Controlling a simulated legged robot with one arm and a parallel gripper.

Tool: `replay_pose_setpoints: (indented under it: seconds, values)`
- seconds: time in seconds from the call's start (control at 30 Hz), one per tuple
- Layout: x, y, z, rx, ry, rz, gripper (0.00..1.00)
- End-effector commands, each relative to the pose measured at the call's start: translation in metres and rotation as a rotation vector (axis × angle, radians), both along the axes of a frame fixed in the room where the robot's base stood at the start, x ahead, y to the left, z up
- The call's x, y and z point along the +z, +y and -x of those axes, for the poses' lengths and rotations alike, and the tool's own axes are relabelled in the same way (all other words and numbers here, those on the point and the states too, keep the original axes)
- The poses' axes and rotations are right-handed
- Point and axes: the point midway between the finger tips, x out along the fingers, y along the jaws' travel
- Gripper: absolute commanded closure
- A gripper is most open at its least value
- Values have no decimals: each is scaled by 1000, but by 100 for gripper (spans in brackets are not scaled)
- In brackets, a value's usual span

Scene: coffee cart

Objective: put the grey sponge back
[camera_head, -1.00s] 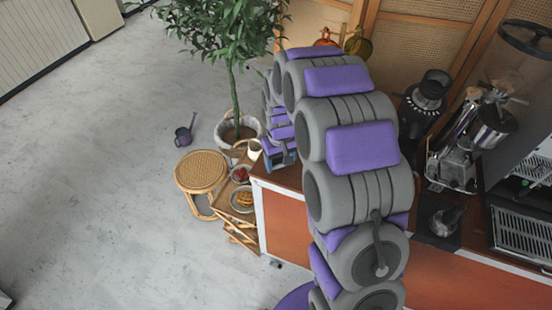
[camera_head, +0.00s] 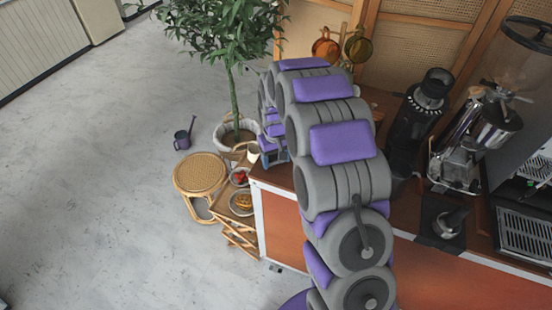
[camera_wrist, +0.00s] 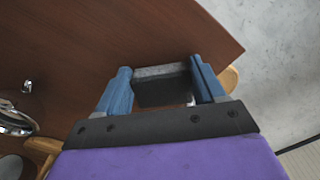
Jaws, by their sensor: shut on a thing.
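The grey sponge (camera_wrist: 163,88) is between the two blue fingers of my gripper (camera_wrist: 163,86) in the wrist view. The fingers press on its left and right ends. The sponge has a light grey top edge and a dark face. It is over or near a brown wooden surface (camera_wrist: 90,40); I cannot tell whether it touches it. In the head view my gripper (camera_head: 276,152) is at the left end of the cart counter, mostly behind my arm, and the sponge cannot be made out there.
A potted tree (camera_head: 236,100), a rattan stool (camera_head: 200,174) and a small wooden stand with plates of food (camera_head: 241,203) are left of the counter. A black grinder (camera_head: 420,115) and espresso equipment (camera_head: 455,160) stand on the right. Open floor lies further left.

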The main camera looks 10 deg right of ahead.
Motion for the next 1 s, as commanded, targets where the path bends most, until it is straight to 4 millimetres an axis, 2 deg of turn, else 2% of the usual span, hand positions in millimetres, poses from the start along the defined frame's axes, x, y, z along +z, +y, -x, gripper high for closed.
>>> replay_pose_setpoints:
  seconds: [0.1,0.13,0.37,0.77,1.0]
  values:
    - [-1,0,0,0,1,0,70]
    - [-1,0,0,0,1,0,29]
    - [-1,0,0,0,1,0,7]
    - [5,0,0,0,-1,0,5]
    - [35,0,0,0,-1,0,5]
